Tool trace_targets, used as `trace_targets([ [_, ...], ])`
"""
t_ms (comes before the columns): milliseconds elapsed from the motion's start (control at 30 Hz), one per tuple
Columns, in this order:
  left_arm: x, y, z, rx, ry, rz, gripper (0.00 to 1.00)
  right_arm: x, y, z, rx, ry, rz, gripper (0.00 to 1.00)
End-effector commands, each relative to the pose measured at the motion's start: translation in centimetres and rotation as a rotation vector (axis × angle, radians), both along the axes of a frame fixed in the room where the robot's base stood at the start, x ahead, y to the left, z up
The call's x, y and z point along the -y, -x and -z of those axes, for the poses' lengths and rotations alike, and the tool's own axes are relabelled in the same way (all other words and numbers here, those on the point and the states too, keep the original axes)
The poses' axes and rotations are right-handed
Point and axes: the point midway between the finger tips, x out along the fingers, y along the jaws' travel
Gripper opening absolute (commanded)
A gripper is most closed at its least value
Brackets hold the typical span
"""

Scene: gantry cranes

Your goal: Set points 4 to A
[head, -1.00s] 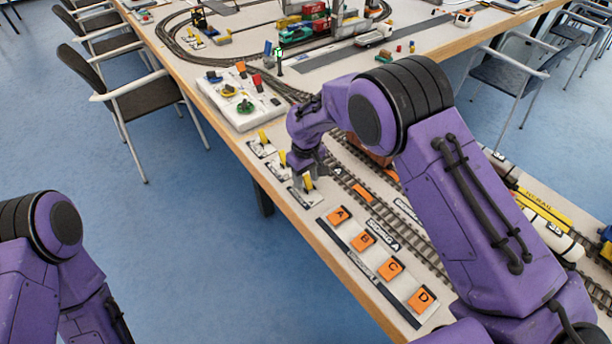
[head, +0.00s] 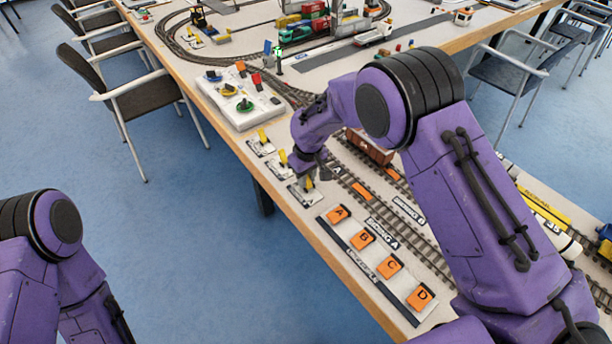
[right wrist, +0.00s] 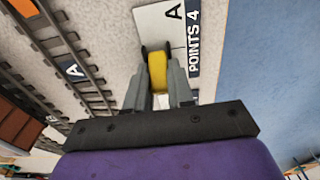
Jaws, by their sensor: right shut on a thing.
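The points 4 lever (right wrist: 158,72) has a yellow handle and stands on a white plate (right wrist: 150,24) marked "A" and "POINTS 4" in the right wrist view. My right gripper (right wrist: 160,85) is shut on the yellow handle, one finger on each side. The handle leans toward the "A" end of the plate. In the head view my right gripper (head: 308,178) is over the lever plate nearest the orange tiles and partly hides it. My left gripper is out of view; only part of my left arm shows at the lower left.
Two more yellow levers (head: 283,157) stand farther along the table edge. Orange tiles A to D (head: 362,239) lie on the near side. Tracks with a brown wagon (head: 368,148) run beside the levers. A white control box (head: 240,98) stands beyond.

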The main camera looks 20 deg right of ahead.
Motion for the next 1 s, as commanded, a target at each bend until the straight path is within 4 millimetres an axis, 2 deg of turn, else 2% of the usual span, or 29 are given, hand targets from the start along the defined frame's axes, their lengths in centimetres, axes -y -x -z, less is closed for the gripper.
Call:
trace_targets([
  [167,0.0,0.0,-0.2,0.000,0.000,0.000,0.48,0.2,0.5,-0.2,0.112,-0.044,0.004,0.00],
  [367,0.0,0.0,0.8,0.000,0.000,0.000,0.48,0.4,1.1,0.0,0.283,-0.108,0.003,0.00],
  [700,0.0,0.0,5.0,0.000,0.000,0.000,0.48,0.7,2.1,0.5,0.574,-0.214,0.002,0.00],
  [1000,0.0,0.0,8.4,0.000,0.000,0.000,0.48,0.9,2.7,0.5,0.759,-0.278,0.000,0.00],
])
